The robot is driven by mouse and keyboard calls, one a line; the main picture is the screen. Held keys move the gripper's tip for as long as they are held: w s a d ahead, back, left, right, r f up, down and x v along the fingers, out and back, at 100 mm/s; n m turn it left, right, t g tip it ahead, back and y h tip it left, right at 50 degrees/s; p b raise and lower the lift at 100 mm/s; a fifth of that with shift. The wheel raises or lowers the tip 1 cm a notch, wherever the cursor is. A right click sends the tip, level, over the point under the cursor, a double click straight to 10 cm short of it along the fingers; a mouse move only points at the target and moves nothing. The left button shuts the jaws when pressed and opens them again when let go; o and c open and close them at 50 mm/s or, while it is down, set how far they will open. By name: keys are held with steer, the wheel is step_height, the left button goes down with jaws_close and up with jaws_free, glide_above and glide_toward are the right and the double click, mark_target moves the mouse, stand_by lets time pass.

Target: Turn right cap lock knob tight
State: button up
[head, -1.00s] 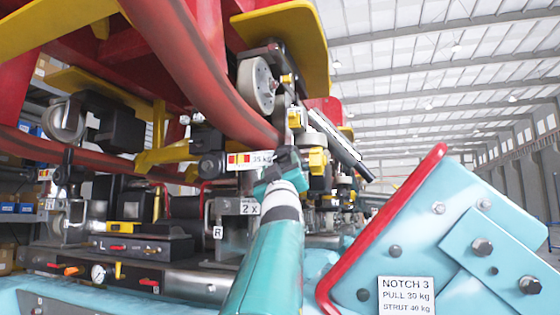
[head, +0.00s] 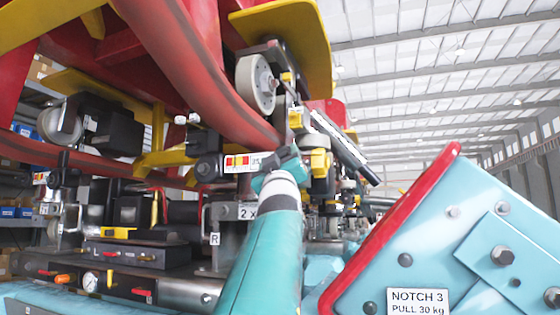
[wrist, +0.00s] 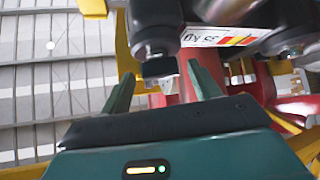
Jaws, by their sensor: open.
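A dark round knob (wrist: 158,68) hangs under a grey-black cylinder beside the 35 kg label in the wrist view. It looks like the right cap lock knob, though I cannot be sure. My gripper (wrist: 163,88) is open in the wrist view, one green finger on each side of the knob's lower end. I see no clear contact. In the head view my gripper (head: 280,160) is at the right end of the 35 kg label (head: 238,163) and covers the knob. A second black cylinder (head: 207,168) sits at the label's left end.
A red curved rail (head: 200,85) and a wheel (head: 256,84) are close above my gripper. A black-and-white strut (head: 335,138) is on the right. A blue red-edged panel (head: 430,235) with a NOTCH 3 sign stands at lower right. Gauges and levers line the lower left.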

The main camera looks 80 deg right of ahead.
steer(key=shift+d, duration=0.2)
steer(key=shift+d+f, duration=0.1)
steer(key=shift+c, duration=0.6)
steer(key=c, duration=0.9)
steer(key=shift+o, duration=0.2)
